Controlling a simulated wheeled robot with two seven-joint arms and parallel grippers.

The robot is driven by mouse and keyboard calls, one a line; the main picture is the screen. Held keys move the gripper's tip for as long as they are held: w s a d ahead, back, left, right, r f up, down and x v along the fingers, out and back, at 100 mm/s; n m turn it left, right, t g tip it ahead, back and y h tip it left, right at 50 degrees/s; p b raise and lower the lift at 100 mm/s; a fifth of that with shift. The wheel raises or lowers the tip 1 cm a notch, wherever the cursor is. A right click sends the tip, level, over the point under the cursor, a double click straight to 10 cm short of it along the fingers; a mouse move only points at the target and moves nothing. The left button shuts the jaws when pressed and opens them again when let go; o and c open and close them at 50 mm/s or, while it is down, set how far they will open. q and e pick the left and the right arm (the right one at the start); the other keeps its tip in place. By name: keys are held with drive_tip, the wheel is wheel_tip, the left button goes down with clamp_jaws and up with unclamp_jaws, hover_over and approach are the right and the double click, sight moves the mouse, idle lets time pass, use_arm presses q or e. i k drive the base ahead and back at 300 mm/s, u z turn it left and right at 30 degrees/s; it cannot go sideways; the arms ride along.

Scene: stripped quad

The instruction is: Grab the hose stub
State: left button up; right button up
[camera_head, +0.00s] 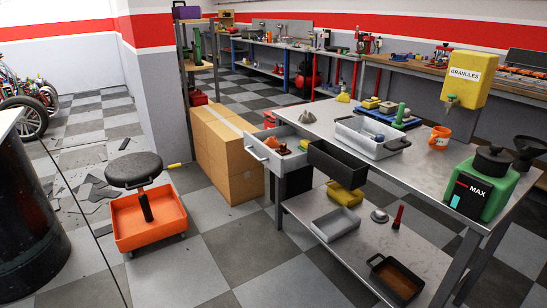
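I cannot pick out the hose stub for certain. An open grey drawer (262,155) at the left end of the metal workbench (330,123) holds small orange-brown items (284,149), too small to name. A grey tray (372,143) on the bench top holds bluish items, partly hidden by its wall. A green upright cylinder (400,112) stands behind that tray. A slim red upright piece (398,217) stands on the lower shelf (375,240). Neither of my grippers is in view.
A yellow granules dispenser (468,78), an orange cup (440,137) and a green container (482,188) occupy the bench's right side. A black drawer (337,164) juts out in front. A stool (135,168) with an orange tray (149,218) stands left.

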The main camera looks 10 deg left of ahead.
sight(283, 149)
drive_tip(key=u, duration=0.85)
drive_tip(key=i, duration=0.9)
drive_tip(key=u, duration=0.7)
drive_tip(key=i, duration=1.1)
drive_tip(key=z, duration=0.4)
